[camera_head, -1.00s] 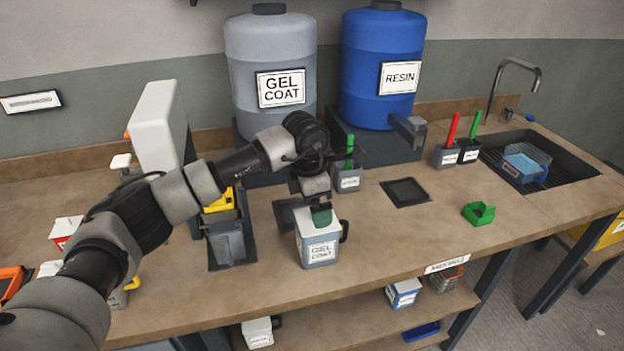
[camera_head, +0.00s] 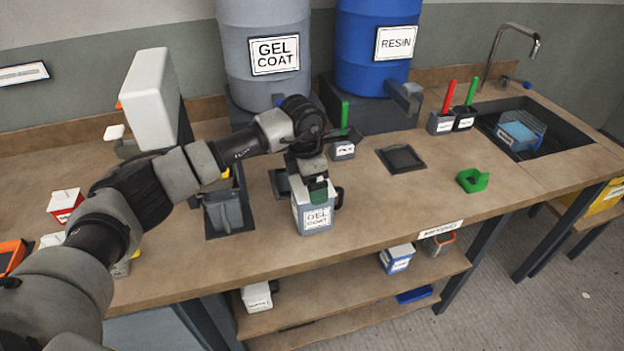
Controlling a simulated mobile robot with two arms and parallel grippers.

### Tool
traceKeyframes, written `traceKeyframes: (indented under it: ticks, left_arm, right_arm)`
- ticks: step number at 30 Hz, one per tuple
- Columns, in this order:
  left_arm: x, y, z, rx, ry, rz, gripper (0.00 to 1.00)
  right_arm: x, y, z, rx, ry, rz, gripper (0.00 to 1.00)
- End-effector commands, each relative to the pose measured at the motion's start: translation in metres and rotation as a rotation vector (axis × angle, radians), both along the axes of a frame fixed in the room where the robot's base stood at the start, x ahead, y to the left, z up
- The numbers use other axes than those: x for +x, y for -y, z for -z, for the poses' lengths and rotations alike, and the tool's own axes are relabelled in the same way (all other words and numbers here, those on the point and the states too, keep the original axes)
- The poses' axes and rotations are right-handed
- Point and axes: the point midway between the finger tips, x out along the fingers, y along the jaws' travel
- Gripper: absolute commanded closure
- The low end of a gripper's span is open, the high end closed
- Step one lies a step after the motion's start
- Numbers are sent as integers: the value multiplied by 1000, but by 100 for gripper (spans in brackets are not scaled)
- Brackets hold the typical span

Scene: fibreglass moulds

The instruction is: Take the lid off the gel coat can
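The gel coat can (camera_head: 317,217) is a grey, labelled can with a dark handle on its right side. It stands upright at the front middle of the bench. My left gripper (camera_head: 318,187) points down right over the can's top, with a green patch at its tips. It covers most of the can's top, so I cannot make out the lid or tell whether the fingers are around it. My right gripper is not in view.
A grey gel coat drum (camera_head: 265,55) and a blue resin drum (camera_head: 377,50) stand behind. A dark square pad (camera_head: 402,158) and a green holder (camera_head: 472,180) lie to the right, with clear bench between. A sink (camera_head: 495,125) is at far right.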

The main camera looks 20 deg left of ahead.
Motion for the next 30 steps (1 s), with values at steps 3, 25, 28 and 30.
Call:
traceKeyframes:
  ticks: [3,25,28,30]
  left_arm:
    - [0,0,-4,0,0,0,30]
    - [0,0,-26,1,1,0,30]
    - [0,0,-29,1,1,0,30]
    - [0,0,-31,1,1,0,30]
  right_arm:
    - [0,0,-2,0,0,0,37]
    - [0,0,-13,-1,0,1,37]
    - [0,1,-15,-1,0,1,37]
    - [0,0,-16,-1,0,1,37]
